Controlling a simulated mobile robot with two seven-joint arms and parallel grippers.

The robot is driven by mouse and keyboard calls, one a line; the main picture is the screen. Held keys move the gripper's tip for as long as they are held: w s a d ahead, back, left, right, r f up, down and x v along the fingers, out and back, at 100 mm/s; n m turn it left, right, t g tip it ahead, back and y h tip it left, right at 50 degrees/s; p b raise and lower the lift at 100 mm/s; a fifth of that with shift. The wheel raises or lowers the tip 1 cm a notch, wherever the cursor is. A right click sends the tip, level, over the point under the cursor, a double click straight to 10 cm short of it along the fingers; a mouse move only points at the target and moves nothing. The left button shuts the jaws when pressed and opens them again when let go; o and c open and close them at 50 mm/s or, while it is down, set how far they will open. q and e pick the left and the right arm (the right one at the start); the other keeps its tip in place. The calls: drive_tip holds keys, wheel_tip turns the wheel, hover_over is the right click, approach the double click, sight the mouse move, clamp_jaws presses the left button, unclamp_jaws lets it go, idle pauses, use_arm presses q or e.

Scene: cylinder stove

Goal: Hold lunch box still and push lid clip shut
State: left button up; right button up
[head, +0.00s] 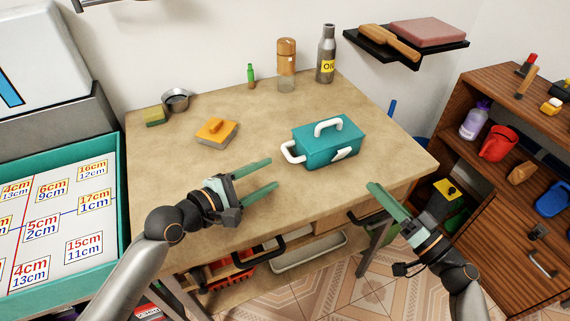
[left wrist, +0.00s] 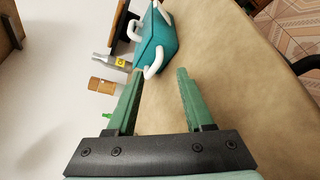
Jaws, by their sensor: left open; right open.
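The teal lunch box (head: 312,153) stands on the wooden table, right of its middle, with a white handle on its lid. A white loop-shaped clip (head: 291,152) juts out from its left end, and a white piece (head: 343,153) lies against its front side. The box also shows in the left wrist view (left wrist: 157,40), beyond the fingertips. My left gripper (head: 273,174) is open and empty, left of the box and apart from it. My right gripper (head: 374,190) is open, right of and nearer than the box, not touching it; its fingers overlap in the head view.
An orange-topped block (head: 217,131), a green sponge (head: 154,117) and a metal bowl (head: 176,100) sit at the table's left. Bottles (head: 326,55) stand along the back. A wooden shelf (head: 472,80) stands at the right. The tabletop around the box is clear.

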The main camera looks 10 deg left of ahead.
sight(292, 163)
use_arm(q)
drive_tip(key=x, duration=0.8)
drive_tip(key=shift+w+d, duration=0.1)
drive_tip(key=shift+d, duration=0.1)
drive_tip(key=shift+c, duration=0.4)
drive_tip(key=shift+f, duration=0.1)
clamp_jaws()
